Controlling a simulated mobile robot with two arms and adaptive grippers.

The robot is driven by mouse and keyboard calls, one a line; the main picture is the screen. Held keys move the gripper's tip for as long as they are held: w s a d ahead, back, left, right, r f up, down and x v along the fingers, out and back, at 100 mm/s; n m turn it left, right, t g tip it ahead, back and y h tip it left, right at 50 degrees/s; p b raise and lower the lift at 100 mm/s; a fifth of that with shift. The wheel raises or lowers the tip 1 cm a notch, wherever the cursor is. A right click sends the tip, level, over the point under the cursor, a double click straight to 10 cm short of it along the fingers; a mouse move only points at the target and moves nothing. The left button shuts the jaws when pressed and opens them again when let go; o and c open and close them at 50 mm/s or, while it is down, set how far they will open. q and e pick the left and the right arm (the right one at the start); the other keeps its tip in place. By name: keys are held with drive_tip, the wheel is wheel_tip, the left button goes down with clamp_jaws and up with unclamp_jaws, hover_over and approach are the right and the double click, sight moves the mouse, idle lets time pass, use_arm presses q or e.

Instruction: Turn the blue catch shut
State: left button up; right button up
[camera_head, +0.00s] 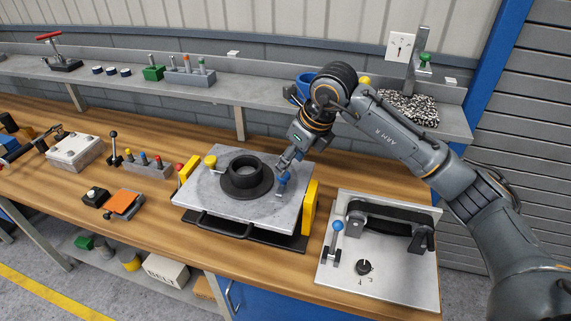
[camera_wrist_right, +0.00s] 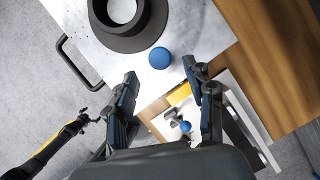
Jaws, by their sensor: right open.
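A grey pallet plate (camera_head: 217,204) lies on the bench with a black flanged ring (camera_head: 246,178) on it. The blue catch (camera_head: 282,183) stands near the plate's right edge; its round blue knob (camera_wrist_right: 160,58) shows in the right wrist view. A yellow catch (camera_head: 211,162) is on the plate's left side. My right gripper (camera_head: 287,166) is open just above the blue catch. In the right wrist view its fingertips (camera_wrist_right: 160,72) are on either side of the knob's line, apart from it. A dark arm with a small claw (camera_wrist_right: 84,118), seemingly my left, shows small at lower left there.
Yellow blocks (camera_head: 309,208) flank the plate. A box with coloured pegs (camera_head: 148,164) and an orange pad (camera_head: 124,203) are on the left. A shelf runs behind.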

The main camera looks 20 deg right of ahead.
sight(286, 176)
drive_tip(key=p+x, duration=0.1)
drive_tip(key=x, duration=0.2)
drive_tip(key=shift+w+a+f, duration=0.1)
drive_tip(key=shift+a+f, duration=0.05)
drive_tip(key=shift+f, duration=0.35)
drive_tip(key=shift+w+f, duration=0.15)
drive_tip(key=shift+f, duration=0.05)
clamp_jaws()
use_arm(q)
drive_tip(key=w, duration=0.1)
drive_tip(key=w+r, duration=0.1)
drive_tip(key=shift+w+r, duration=0.3)
drive_tip(key=shift+w, duration=0.05)
drive_tip(key=shift+d+f, duration=0.1)
use_arm(e)
drive_tip(key=shift+a, duration=0.1)
